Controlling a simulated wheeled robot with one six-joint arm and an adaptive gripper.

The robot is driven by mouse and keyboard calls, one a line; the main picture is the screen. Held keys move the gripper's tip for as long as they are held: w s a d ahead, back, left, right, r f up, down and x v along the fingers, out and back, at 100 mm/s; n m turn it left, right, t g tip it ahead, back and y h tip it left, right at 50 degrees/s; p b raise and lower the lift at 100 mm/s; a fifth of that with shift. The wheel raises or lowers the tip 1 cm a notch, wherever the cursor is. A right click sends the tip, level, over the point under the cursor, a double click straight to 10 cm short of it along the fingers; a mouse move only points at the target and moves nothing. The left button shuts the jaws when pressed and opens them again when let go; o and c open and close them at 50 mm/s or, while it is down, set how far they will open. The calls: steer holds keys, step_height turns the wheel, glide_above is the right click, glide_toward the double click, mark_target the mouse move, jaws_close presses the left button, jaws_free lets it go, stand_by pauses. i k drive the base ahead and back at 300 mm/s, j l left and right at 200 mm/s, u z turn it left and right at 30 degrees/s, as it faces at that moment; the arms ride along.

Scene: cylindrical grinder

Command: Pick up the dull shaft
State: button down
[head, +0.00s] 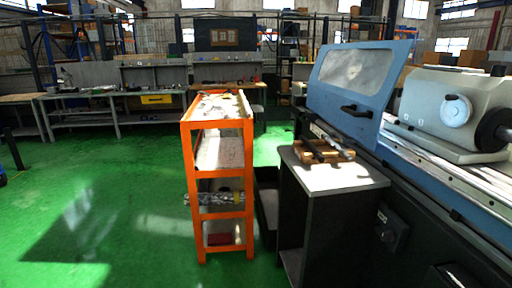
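A wooden rack (326,158) stands on the light top of a dark cabinet (340,181) at the right of centre. A dark, dull-looking shaft (311,149) lies on the rack, toward its left side. A lighter, shinier shaft (336,143) lies next to it on the right. Both are small in the picture, so their exact finish and how they rest in the rack are hard to tell. My gripper is not in view.
An orange shelf cart (186,185) stands left of the cabinet, with metal parts on its shelves. A blue and grey grinding machine (352,95) fills the right side behind the cabinet. Workbenches (80,111) line the back. The green floor (115,205) at left is clear.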

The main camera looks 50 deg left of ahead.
mark_target(317, 155)
steer(key=j+u, duration=0.1)
steer(key=u, duration=0.35)
steer(key=j+u, duration=0.1)
steer(key=u, duration=0.35)
steer(key=j+u, duration=0.1)
steer(key=u, duration=0.35)
steer(key=z, duration=1.3)
steer(key=u, duration=1.3)
steer(key=i+j, duration=0.1)
steer(key=i, duration=0.75)
steer(key=i+j, duration=0.1)
steer(key=i, duration=0.7)
steer(key=l+z, duration=0.05)
